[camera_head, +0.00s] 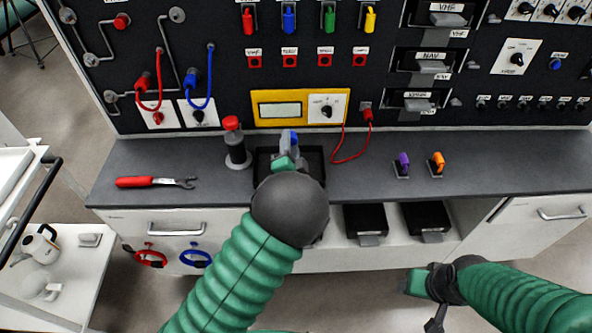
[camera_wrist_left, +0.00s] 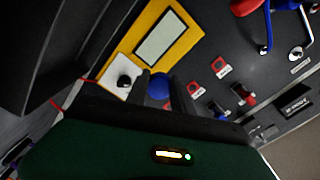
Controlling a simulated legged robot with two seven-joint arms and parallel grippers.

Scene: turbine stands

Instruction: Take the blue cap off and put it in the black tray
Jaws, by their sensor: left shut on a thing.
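My left gripper (camera_head: 287,150) reaches in over the counter and is shut on the blue cap (camera_head: 294,137), of which only a small part shows between the fingers. In the left wrist view the blue cap (camera_wrist_left: 160,86) is a round blue shape between the two dark fingers. The black tray (camera_head: 317,168) lies on the counter below the yellow meter, partly hidden by my left gripper and wrist. In the head view the cap overlaps the tray's back edge; its height above it is hard to tell. My right gripper (camera_head: 418,282) is low at the right, away from the counter; its jaws are unclear.
A red-topped dark cylinder (camera_head: 235,144) stands left of the tray, with a red-handled tool (camera_head: 154,182) farther left. A red cable (camera_head: 349,153) hangs at the right. Purple (camera_head: 403,163) and orange (camera_head: 437,164) plugs stand farther right. The panel rises behind the counter.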

